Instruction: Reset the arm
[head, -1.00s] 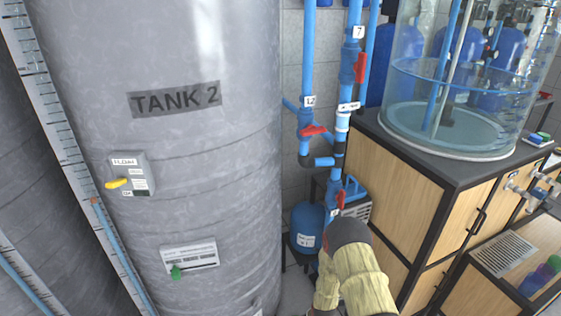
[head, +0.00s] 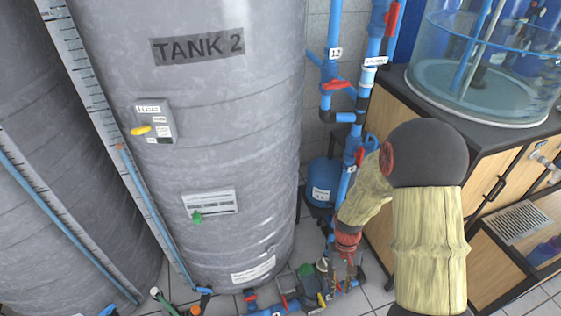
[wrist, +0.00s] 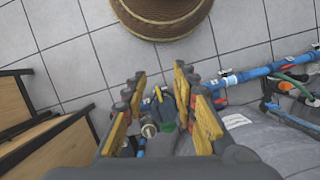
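My arm shows in the head view, with its yellowish links and dark round joint standing in front of the wooden cabinet. My gripper (head: 346,280) hangs low at the arm's end, above the pipes and the pump near the floor. In the wrist view, the two yellow-padded fingers of my gripper (wrist: 160,82) are spread apart, with nothing held between them. The pump (wrist: 167,106) shows beyond them, partly hidden by the fingers.
The big grey tank 2 (head: 200,105) stands left of my arm. Blue vertical pipes (head: 332,60) with red valve handles run behind it. The wooden cabinet (head: 390,105) with a clear water vessel (head: 470,90) stands at right. Tiled floor (wrist: 240,40) is open in the wrist view.

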